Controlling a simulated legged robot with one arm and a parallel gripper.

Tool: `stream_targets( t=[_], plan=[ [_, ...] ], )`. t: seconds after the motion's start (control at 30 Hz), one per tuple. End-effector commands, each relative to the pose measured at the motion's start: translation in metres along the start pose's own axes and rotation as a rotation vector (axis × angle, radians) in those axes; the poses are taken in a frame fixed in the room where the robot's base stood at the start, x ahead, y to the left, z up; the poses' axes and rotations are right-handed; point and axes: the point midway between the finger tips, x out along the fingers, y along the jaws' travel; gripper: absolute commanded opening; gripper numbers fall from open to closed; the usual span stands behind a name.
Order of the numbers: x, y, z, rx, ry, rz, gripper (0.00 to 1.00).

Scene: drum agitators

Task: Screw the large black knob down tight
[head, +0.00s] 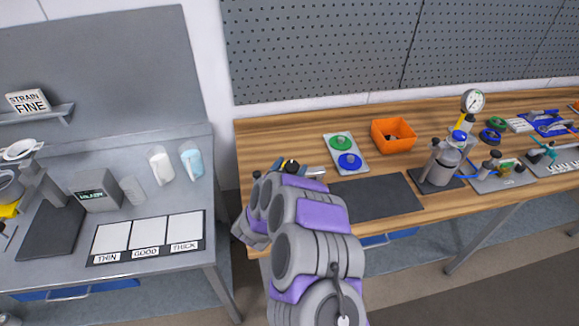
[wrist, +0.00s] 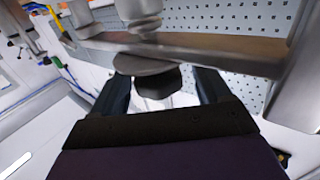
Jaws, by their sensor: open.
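In the wrist view, a black faceted knob (wrist: 157,86) sits at the centre, against a round grey disc (wrist: 140,64) and a grey metal bar (wrist: 215,52). My gripper (wrist: 163,76) is open, with one dark finger on each side of the knob. Gaps show between the knob and both fingers, so neither appears to touch it. The knob's far side and any thread are hidden.
In the head view, a wooden bench (head: 290,125) holds a dark mat (head: 375,197), an orange bin (head: 393,135), and a plate with green and blue discs (head: 345,153). A grey pot with a gauge (head: 437,165) stands farther right. A grey table (head: 165,250) is at left.

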Motion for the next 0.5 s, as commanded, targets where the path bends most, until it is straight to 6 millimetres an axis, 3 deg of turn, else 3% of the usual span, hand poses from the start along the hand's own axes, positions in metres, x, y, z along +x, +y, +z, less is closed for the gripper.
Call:
stream_targets(
  t=[0.5],
  plan=[
    [-0.110, -0.006, 0.003, -0.004, -0.005, -0.008, 0.77]
  ],
)
